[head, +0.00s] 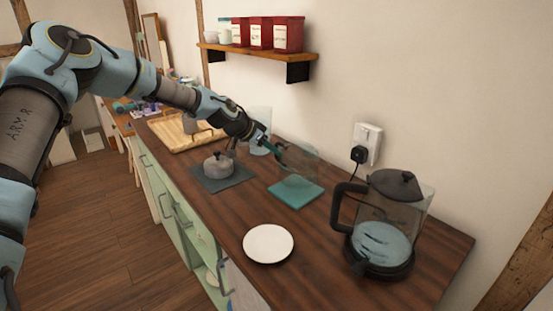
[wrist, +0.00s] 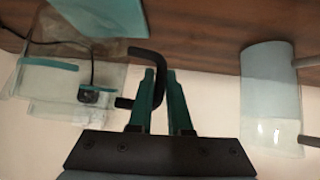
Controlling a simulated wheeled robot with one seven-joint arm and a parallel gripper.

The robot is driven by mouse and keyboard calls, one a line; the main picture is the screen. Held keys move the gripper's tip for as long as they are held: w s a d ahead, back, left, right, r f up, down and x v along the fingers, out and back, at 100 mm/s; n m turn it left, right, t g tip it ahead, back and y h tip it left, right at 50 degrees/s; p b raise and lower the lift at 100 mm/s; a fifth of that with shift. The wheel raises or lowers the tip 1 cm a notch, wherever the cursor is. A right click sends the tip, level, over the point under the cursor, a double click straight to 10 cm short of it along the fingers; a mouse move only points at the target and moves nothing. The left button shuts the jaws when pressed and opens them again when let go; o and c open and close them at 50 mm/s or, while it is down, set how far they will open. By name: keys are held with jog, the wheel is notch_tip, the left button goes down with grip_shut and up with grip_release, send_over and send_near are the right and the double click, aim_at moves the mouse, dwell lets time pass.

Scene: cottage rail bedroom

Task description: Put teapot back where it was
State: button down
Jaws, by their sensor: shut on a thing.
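My gripper (head: 270,139) is shut on the black handle of a clear glass jug (head: 302,160), over the teal mat (head: 295,192). In the wrist view my gripper (wrist: 160,78) has the dark handle at its fingers, and the glass jug (wrist: 40,85) is to the left. I cannot tell whether the jug touches the mat. A small grey lidded pot (head: 218,166), which looks like a teapot, sits upright on a dark grey mat (head: 236,179), left of my gripper and apart from it.
A clear jug with bluish contents (head: 261,116) stands behind my gripper by the wall. A glass kettle (head: 383,225) stands at the right, near the plugged socket (head: 367,144). A white plate (head: 268,243) lies in front. A shelf (head: 262,52) with red canisters hangs above. Bare counter surrounds the plate.

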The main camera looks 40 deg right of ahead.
jog(key=shift+f+p, duration=0.65)
jog(key=shift+f, duration=1.15)
jog(key=c, duration=0.8)
grip_release()
jog(key=shift+c, duration=0.2)
jog(key=shift+a, duration=0.1)
jog(key=b+v, duration=0.4)
jog(key=v, duration=0.8)
